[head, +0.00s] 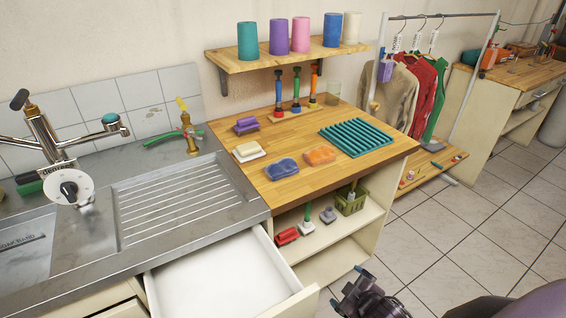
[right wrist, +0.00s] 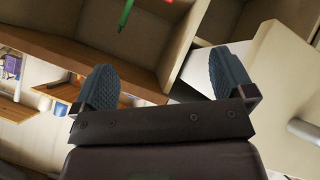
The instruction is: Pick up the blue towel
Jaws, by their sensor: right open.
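A blue upright cylinder (head: 332,30), which looks like a rolled towel, stands on the wooden wall shelf (head: 235,63) in the head view, between a pink and a cream one. My right gripper (head: 352,286) is low at the bottom of the head view, in front of the open cabinet and far below the shelf. In the right wrist view its two fingers (right wrist: 164,78) are spread apart with nothing between them. The blue cylinder does not show clearly in the right wrist view. My left gripper is not in view.
Teal, purple, pink and cream cylinders share the shelf. The wooden counter (head: 290,139) below holds brushes, a glass, sponge-like blocks and a teal ribbed mat (head: 357,138). An open white drawer (head: 222,280) juts out under the sink.

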